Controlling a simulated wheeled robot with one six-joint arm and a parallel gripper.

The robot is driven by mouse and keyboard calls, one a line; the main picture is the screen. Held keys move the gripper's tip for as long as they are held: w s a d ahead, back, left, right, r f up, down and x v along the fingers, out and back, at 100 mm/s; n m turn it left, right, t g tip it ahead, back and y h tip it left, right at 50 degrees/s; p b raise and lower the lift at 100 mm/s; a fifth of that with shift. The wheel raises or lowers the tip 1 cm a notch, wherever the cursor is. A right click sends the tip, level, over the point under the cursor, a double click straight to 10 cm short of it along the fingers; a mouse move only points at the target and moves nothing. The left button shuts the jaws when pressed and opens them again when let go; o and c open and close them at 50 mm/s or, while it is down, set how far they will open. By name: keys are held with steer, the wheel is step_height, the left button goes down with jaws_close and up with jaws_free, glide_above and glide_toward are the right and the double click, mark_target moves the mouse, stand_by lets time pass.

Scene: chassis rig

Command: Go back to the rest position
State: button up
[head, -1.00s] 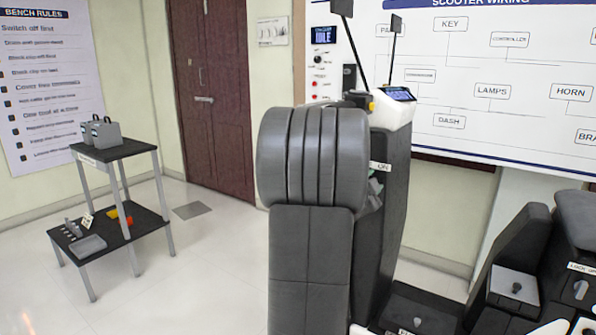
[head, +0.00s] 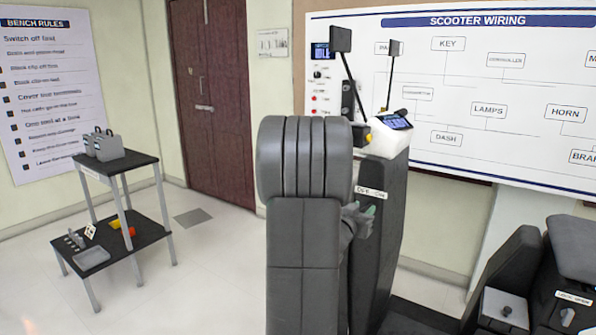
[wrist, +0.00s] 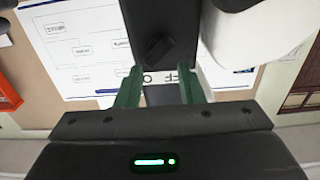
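My gripper (head: 362,220) shows only in part in the head view, because my own grey arm hides the rest. It is beside the dark front column (head: 382,240) of the scooter rig, just below a white label (head: 371,192). In the wrist view, the two green fingers of my gripper (wrist: 161,82) stand apart with a gap between them and nothing held. Beyond the fingertips are the white label with "OFF" lettering (wrist: 163,78) and a dark knob (wrist: 158,48) on the column. Whether the fingers touch the column I cannot tell.
A two-shelf trolley (head: 139,158) with a grey case (head: 103,146) stands at left, with clear floor around it. The rig's white-topped dash (head: 385,138), mirrors (head: 341,38) and seat parts (head: 512,265) are close on the right. A wiring board (head: 480,90) hangs behind.

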steer(key=v, duration=0.5)
steer(key=shift+s+a, duration=0.1)
steer(key=shift+a, duration=0.05)
steer(key=shift+s+r, duration=0.1)
steer(key=shift+s, duration=0.05)
